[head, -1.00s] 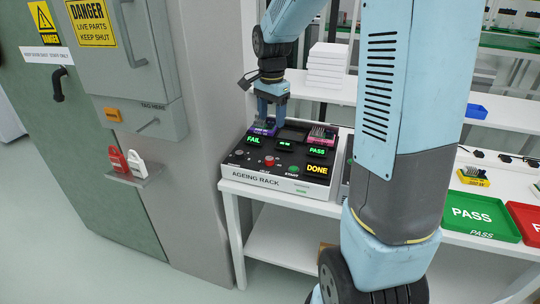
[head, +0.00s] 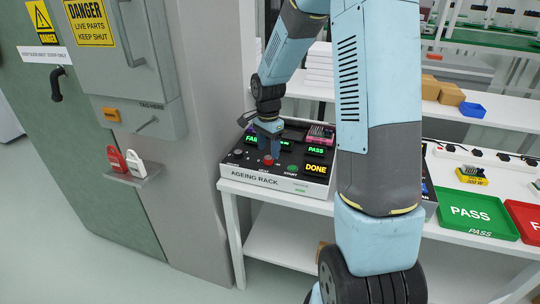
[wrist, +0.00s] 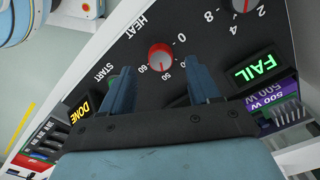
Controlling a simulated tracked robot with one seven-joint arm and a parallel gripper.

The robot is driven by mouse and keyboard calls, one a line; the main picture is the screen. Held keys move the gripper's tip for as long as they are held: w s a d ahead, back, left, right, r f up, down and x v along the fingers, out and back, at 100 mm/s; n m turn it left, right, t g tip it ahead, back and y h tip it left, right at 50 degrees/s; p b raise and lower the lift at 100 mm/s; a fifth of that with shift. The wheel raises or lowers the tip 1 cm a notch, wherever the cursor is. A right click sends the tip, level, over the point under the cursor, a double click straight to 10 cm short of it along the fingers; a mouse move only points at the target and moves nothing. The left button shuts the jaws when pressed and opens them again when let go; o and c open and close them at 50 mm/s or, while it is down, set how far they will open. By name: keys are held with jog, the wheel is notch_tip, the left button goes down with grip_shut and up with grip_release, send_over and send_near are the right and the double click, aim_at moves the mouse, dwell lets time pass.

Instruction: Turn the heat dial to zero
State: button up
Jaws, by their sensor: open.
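In the head view the dial (head: 268,160) shows at the front of the panel, just below my gripper (head: 269,148). In the wrist view my gripper (wrist: 158,68) is open, pointing down, with one finger on each side of the dial, apart from it.
A black knob (wrist: 241,5) with its own numbers stands near the dial. Green FAIL (wrist: 254,72) and amber DONE (wrist: 84,110) displays flank the fingers. The rack (head: 262,179) stands on a white table, beside a grey cabinet (head: 195,120).

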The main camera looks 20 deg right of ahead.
aim_at(268, 157)
jog(key=shift+f, duration=1.75)
